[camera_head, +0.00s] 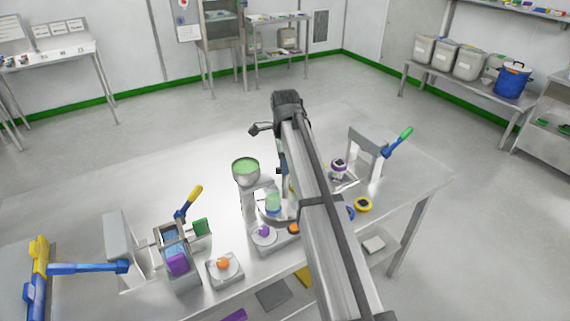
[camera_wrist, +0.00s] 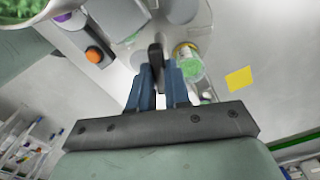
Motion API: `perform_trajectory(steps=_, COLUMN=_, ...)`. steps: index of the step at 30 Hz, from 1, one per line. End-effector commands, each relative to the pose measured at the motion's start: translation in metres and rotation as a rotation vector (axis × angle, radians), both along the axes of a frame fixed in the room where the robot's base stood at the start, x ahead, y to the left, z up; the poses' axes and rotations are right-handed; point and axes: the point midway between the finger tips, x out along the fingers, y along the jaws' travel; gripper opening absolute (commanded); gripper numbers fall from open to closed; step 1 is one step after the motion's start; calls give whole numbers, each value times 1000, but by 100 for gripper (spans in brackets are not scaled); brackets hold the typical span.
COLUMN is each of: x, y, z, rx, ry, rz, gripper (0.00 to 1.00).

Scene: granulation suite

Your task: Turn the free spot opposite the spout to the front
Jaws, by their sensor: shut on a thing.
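A round pale turntable (camera_wrist: 135,48) lies under the funnel of green granules (camera_head: 246,167); that funnel also shows at the corner of the wrist view (camera_wrist: 22,10). A clear jar with green contents (camera_wrist: 188,64) stands on the turntable; it also shows in the head view (camera_head: 273,203). A round grey spot (camera_wrist: 180,10) shows at the top edge of the wrist view. My gripper (camera_wrist: 157,72) is shut on a dark upright peg (camera_wrist: 154,52) at the turntable. In the head view my arm hides much of the turntable and the gripper's fingertips.
A box with an orange knob (camera_wrist: 94,54) sits close left of the turntable. Another grey box with an orange knob (camera_head: 223,264) is at the table's front. A press with a yellow handle (camera_head: 188,202) stands left.

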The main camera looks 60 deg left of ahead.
Motion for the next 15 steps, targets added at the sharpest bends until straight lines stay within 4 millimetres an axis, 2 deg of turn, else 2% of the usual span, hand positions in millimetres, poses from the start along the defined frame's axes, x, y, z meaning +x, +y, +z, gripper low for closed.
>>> perform_trajectory(steps=15, x=1, y=0, z=0, rx=0, ry=-3, rz=-250, gripper=0)
